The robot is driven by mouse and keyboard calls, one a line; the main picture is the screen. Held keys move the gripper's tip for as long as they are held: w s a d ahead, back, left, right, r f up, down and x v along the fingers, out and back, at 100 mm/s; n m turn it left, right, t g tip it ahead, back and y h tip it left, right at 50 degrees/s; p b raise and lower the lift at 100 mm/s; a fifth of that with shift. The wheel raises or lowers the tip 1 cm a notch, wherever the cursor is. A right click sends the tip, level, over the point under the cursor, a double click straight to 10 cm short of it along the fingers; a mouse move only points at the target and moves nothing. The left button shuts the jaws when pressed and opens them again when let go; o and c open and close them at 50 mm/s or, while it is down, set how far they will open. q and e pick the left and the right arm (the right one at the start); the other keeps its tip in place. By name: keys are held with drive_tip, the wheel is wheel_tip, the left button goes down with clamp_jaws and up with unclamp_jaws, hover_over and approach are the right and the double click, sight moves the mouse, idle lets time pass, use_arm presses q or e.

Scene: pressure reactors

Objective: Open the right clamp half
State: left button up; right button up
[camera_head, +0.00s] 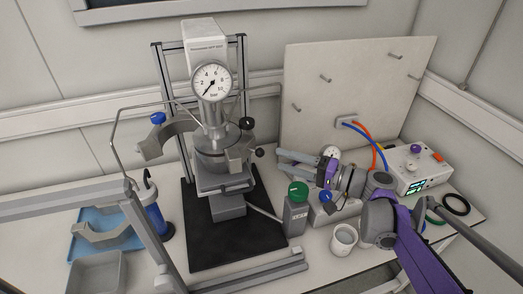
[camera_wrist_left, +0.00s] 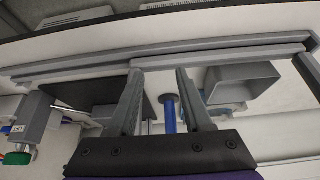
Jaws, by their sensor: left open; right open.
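The reactor (camera_head: 211,140) stands at the back centre with a round pressure gauge (camera_head: 211,80). The left clamp half (camera_head: 166,138), a grey curved piece, is swung out to the left of the vessel. The right clamp half (camera_head: 238,156) sits against the vessel's right side, by a black ball knob (camera_head: 259,152). My right gripper (camera_head: 281,161) is open and empty, fingers pointing left, a short gap right of that knob. My left gripper (camera_wrist_left: 158,75) is open and seems empty in the left wrist view; I cannot make it out in the head view.
A green-knobbed lift box (camera_head: 295,213) and a white cup (camera_head: 344,238) stand near my right arm. A blue tray (camera_head: 84,246), a grey bin (camera_head: 96,273) and grey bars (camera_head: 250,272) lie at the left and front. The black mat (camera_head: 232,242) is mostly clear in front.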

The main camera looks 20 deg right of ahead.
sight(260, 151)
drive_tip(key=x, duration=0.8)
drive_tip(key=shift+w+p, duration=0.15)
drive_tip(key=shift+p, duration=0.15)
drive_tip(key=shift+d, duration=0.1)
drive_tip(key=shift+c, duration=0.2)
clamp_jaws()
idle(0.7)
